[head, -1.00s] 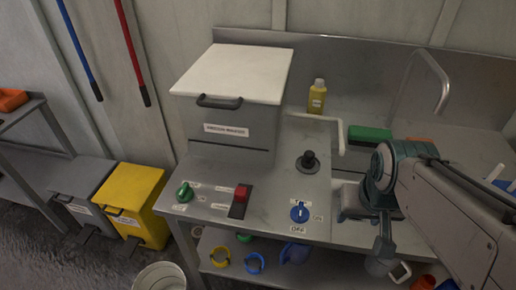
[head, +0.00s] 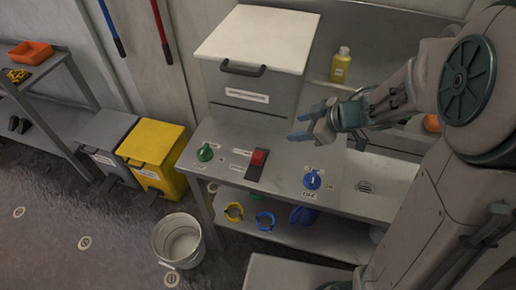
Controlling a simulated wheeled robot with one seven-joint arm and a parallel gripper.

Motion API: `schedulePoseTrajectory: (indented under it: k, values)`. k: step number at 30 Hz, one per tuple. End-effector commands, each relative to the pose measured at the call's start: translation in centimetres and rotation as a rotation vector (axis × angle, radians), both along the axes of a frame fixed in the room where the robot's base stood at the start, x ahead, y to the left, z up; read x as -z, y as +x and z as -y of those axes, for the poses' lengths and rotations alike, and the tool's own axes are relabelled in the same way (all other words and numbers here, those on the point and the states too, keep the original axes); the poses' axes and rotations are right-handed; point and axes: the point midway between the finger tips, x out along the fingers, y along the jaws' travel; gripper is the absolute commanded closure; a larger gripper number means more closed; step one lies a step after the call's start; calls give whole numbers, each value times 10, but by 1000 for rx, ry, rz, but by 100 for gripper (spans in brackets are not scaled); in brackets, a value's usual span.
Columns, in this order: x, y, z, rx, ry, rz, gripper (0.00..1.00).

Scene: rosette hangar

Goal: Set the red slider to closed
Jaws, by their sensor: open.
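The red slider (head: 259,157) is a red block in a dark slot on the metal counter, in the head view. It sits at the far end of its slot, with small labels beside it too small to read. A green knob (head: 205,152) is left of it and a blue knob (head: 312,180) is right of it. My gripper (head: 296,126) is open and empty above the counter, to the right of and beyond the slider, apart from it. Its fingers point left.
A white-lidded box (head: 255,45) stands at the back of the counter. A yellow bottle (head: 340,66) is behind my arm. A bucket (head: 180,242) and a yellow bin (head: 154,156) stand on the floor at left.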

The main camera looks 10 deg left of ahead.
Motion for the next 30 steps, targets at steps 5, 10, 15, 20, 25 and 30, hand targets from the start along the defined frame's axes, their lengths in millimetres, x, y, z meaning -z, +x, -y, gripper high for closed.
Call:
schedulePoseTrajectory:
  k: [5,10,15,20,25,30]
  values:
    - [14,-30,-9,-151,-4,-124,47]
    - [24,-37,-17,-184,-6,-154,47]
    - [46,-36,-38,-184,-8,-153,47]
    - [71,-34,-63,-184,-8,-151,47]
    - [94,-32,-86,-183,-8,-149,47]
    - [108,-30,-101,-181,-7,-147,47]
